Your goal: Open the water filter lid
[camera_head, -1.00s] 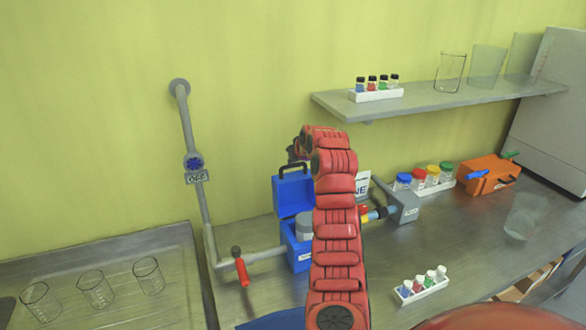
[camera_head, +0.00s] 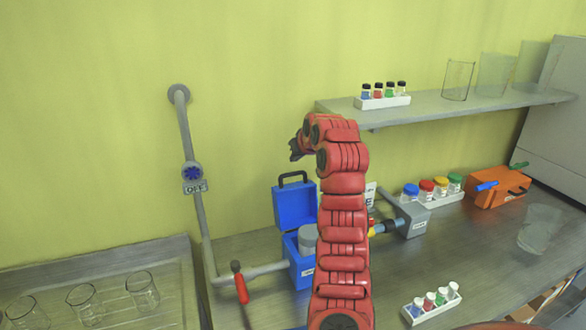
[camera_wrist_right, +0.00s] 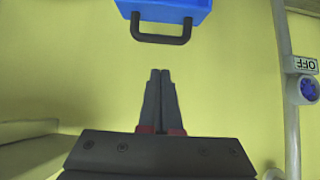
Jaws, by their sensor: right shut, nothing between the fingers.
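The water filter is a blue box (camera_head: 301,268) on the bench, joined to the grey pipe, with a grey cylinder (camera_head: 309,238) inside. Its blue lid (camera_head: 294,207) stands upright, swung open at the back, with a dark handle (camera_head: 293,178) on top. In the right wrist view the lid (camera_wrist_right: 165,8) and its handle (camera_wrist_right: 160,38) are at the top, apart from the fingertips. My right gripper (camera_head: 295,150) is above the lid, near the wall. Its fingers (camera_wrist_right: 159,72) are shut and empty. My red right arm hides part of the box's right side. My left gripper is out of view.
A pipe with a blue valve and OFF sign (camera_head: 194,187) runs down the wall at left. A red-handled valve (camera_head: 241,288) is left of the box. A shelf (camera_head: 440,107) with vials and beakers is at right. Glasses (camera_head: 143,290) stand lower left.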

